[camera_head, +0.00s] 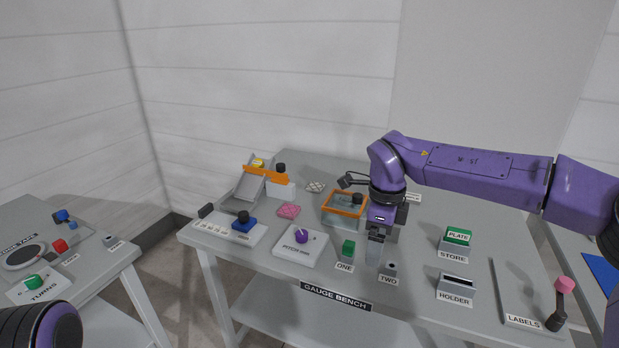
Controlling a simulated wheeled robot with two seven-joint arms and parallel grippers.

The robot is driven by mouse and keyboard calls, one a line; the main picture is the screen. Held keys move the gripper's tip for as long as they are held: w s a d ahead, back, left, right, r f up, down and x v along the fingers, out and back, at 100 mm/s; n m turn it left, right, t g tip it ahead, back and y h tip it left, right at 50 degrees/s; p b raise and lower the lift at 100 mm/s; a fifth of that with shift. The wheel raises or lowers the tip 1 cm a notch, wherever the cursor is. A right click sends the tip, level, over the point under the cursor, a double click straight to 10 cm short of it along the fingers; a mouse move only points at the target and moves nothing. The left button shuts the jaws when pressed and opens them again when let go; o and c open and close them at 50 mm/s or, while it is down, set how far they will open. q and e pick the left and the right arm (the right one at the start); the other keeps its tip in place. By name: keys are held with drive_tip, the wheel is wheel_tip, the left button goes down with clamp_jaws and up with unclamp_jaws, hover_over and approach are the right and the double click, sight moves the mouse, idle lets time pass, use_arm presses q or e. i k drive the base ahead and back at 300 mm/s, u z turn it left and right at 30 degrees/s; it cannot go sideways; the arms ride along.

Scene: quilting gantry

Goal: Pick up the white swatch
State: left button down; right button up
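The white swatch (315,187) is a small pale patterned square lying flat on the gauge bench (430,215), toward the back. A pink swatch (288,211) lies in front of it and to the left. My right gripper (374,262) points down over the bench's front part, between the green block at the ONE label and the grey block at the TWO label. It is well right of and nearer than the white swatch. Its fingers look narrow from here, and I cannot tell if they are apart. Only a rounded part of my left arm shows at the lower left.
An orange-rimmed clear box (344,209) stands between the white swatch and my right arm. A grey chute with an orange bar (265,175) stands left of the swatch. A white plate with a purple knob (301,247) sits in front. STORE (454,243) and HOLDER (456,287) blocks stand right.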

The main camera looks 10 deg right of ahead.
sight(316, 187)
drive_tip(key=i, duration=1.5)
